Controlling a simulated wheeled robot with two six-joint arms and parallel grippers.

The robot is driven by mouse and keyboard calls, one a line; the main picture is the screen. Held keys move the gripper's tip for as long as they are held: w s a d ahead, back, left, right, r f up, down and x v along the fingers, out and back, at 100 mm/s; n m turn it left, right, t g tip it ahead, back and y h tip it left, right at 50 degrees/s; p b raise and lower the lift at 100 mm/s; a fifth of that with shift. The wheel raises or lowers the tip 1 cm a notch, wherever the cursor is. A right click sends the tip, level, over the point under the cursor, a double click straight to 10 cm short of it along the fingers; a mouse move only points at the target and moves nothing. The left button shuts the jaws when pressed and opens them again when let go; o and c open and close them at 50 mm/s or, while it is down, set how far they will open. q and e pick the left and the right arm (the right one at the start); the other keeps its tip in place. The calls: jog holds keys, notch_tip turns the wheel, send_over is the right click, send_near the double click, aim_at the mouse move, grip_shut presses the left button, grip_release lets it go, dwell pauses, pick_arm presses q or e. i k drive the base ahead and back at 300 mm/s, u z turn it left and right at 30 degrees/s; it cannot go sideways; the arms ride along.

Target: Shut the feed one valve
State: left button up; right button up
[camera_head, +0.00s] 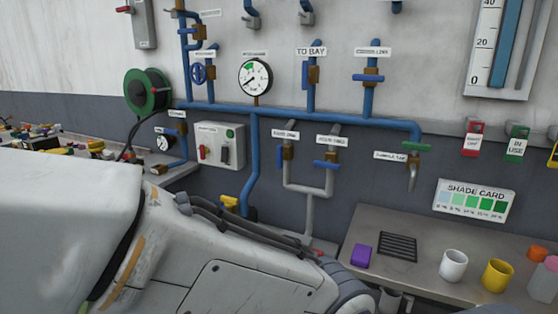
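I cannot read which label says feed one; most tags are too small or blurred. Two lever valves with small white tags sit side by side above a grey U-shaped pipe. The left one (280,155) has its blue lever upright, along the pipe. The right one (326,164) has its blue lever level, across the pipe. A white arm link of mine fills the lower left. Neither gripper is in view.
A pressure gauge (255,77), hose reel (147,91) and switch box (220,145) are on the wall. The grey bench (410,225) at right holds a purple block (361,255), a black grate (397,247), a white cup (453,265) and a yellow cup (496,275).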

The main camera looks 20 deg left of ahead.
aim_at(280, 155)
jog(key=u, duration=0.5)
jog(key=k, duration=0.6)
jog(key=u, duration=0.8)
jog(key=i, duration=0.85)
jog(key=z, duration=0.55)
jog(key=i, duration=0.6)
jog(key=z, duration=0.9)
jog(key=i, duration=0.3)
jog(key=z, duration=0.3)
